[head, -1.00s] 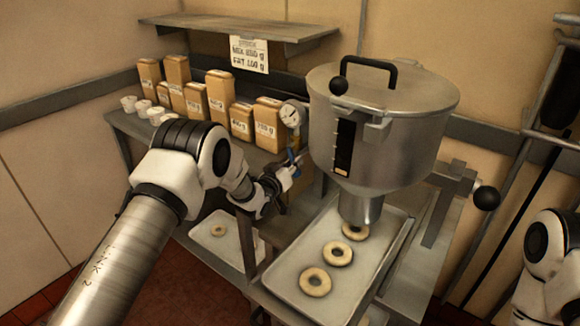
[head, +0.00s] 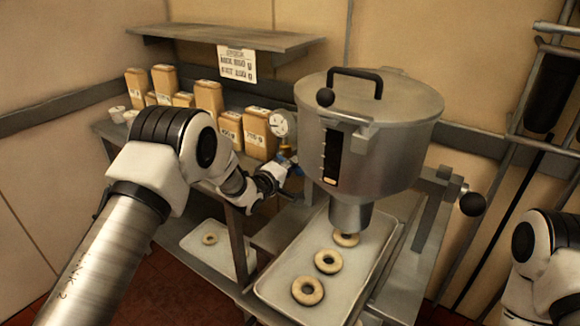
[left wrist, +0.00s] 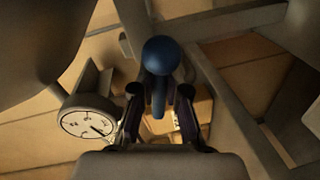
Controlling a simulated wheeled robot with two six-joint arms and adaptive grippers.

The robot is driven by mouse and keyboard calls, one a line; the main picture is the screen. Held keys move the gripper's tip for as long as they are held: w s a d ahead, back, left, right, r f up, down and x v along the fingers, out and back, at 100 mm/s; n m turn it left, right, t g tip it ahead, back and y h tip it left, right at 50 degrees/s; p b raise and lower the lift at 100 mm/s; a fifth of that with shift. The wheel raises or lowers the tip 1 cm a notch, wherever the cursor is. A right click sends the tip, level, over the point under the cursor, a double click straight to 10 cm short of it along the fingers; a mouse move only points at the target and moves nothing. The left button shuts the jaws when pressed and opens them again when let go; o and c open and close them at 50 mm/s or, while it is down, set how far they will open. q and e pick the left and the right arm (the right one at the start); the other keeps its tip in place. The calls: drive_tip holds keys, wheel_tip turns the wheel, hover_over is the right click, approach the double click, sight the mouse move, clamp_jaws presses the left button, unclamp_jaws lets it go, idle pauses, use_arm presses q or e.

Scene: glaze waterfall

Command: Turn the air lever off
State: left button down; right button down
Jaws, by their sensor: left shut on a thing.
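The air lever is blue with a round knob (left wrist: 161,55), and in the left wrist view it stands between my two fingers. In the head view a bit of its blue (head: 286,151) shows below the round gauge (head: 283,124), left of the steel hopper (head: 368,130). My left gripper (head: 284,170) reaches it from the left. In the left wrist view my left gripper (left wrist: 160,92) is shut on the lever, with a finger on each side. The gauge (left wrist: 88,122) shows at the lower left there. My right gripper is out of view.
Ring-shaped doughnuts lie on a tray (head: 270,285) under the hopper's spout. Several labelled tan packages (head: 209,98) and small white cups stand on the left counter. A black-knobbed crank (head: 472,204) sticks out right of the hopper. A shelf (head: 226,37) hangs above.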

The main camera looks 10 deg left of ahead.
use_arm(q)
drive_tip(key=shift+d+r+n+h+p, duration=0.1)
drive_tip(key=shift+r+n+h+p, duration=0.3)
drive_tip(key=shift+r+n, duration=0.6)
drive_tip(key=shift+f, duration=0.25)
drive_tip(key=c, duration=1.2)
unclamp_jaws()
drive_tip(key=shift+o, duration=0.2)
drive_tip(key=v, duration=1.1)
drive_tip(key=shift+s+r, duration=0.15)
drive_tip(key=shift+s, duration=0.25)
